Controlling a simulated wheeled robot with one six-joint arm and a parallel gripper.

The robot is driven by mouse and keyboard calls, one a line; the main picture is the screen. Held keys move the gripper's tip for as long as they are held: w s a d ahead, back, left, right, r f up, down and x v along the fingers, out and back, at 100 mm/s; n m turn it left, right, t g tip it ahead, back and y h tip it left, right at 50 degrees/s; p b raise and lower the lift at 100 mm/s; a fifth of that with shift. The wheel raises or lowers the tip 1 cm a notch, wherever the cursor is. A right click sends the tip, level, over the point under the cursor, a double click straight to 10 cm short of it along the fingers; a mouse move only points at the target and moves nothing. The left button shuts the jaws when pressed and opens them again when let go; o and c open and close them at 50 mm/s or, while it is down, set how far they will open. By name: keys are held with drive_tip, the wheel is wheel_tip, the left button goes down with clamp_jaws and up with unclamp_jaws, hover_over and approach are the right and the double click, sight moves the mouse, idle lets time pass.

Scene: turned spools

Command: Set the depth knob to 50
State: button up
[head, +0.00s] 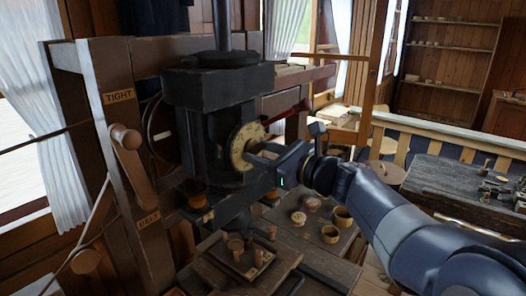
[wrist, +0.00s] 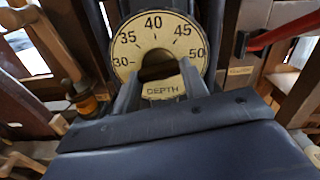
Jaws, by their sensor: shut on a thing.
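The depth dial is a round cream plate (head: 240,150) on the front of the dark machine column. In the wrist view the dial (wrist: 130,55) reads 30, 35, 40, 45 and 50 from left to right over its top, with a DEPTH label (wrist: 163,89) below. My gripper (head: 262,154) reaches the dial from the right. In the wrist view my gripper (wrist: 158,70) has a finger on each side of the dark knob (wrist: 157,60) at the dial's centre and is shut on it. I cannot make out a pointer, so the setting is unclear.
A red-handled lever (head: 290,112) sticks out right of the dial. A wooden lever (head: 127,140) stands at the left near a TIGHT sign (head: 118,96). Several small wooden bowls and a tray (head: 243,262) lie on the bench below. A dark table (head: 450,185) stands at right.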

drive_tip(key=shift+f, duration=0.1)
drive_tip(key=o, duration=1)
drive_tip(key=b+v, duration=0.2)
drive_tip(key=v, duration=0.9)
drive_tip(key=shift+a, duration=0.1)
drive_tip(key=p+x, duration=0.2)
drive_tip(key=x, duration=0.8)
drive_tip(key=shift+w+a, duration=0.3)
